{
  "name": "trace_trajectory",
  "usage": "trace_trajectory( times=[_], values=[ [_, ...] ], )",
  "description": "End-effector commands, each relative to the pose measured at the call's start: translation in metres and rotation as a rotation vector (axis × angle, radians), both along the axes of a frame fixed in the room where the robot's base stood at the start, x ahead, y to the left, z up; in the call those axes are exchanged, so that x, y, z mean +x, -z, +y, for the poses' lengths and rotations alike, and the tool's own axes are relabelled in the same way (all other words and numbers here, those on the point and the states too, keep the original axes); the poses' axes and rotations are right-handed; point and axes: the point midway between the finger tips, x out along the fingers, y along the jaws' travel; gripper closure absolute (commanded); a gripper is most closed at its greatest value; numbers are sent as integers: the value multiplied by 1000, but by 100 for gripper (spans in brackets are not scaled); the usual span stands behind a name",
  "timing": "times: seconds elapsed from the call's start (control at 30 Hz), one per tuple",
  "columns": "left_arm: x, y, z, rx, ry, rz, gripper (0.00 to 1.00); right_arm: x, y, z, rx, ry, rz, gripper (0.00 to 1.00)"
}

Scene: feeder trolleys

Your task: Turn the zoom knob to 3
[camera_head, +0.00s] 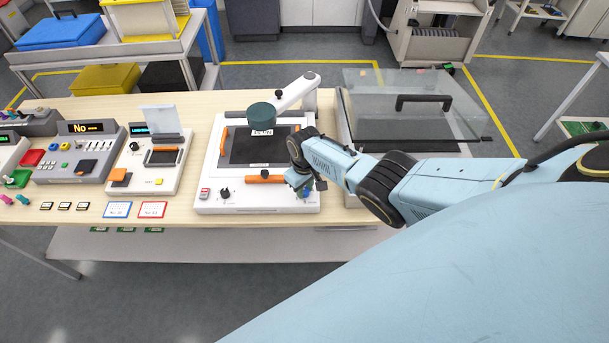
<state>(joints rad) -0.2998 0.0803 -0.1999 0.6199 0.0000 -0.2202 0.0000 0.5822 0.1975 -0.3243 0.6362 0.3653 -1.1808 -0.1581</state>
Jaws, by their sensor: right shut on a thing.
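The white inspection station (210,178) stands on the bench, with a dark screen or plate (238,150) and a dark green camera head (261,116) on a white arm above it. My right gripper (304,192) comes in from the right and points down at the front right corner of the station's panel. It is shut on a small knob there, which I take for the zoom knob. The fingers hide most of that knob, and its scale and setting cannot be read. A black knob (225,193) sits at the panel's front left. My left gripper is not in view.
A clear-lidded box (415,110) with a black handle stands just right, behind my right arm. Other control panels (80,155) fill the bench's left. Framed labels (152,209) lie along the front edge.

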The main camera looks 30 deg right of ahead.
Motion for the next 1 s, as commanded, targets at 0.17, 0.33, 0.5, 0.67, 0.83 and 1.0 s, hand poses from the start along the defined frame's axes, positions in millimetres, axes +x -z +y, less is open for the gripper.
trace_trajectory(
  times=[0.17, 0.33, 0.5, 0.67, 0.83, 1.0],
  values=[
    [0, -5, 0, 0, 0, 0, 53, 0, -2, -1, 0, 160, 2, 98],
    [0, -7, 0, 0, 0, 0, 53, 1, -1, -1, -1, 287, 0, 98],
    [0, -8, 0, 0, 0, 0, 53, 1, -1, -1, -1, 383, 0, 98],
    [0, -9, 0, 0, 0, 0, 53, 0, -1, -1, -1, 439, 1, 98],
    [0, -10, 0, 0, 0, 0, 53, 0, -1, -1, -2, 469, 1, 98],
    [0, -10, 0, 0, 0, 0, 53, 0, -1, -1, -2, 478, 0, 98]
  ],
)
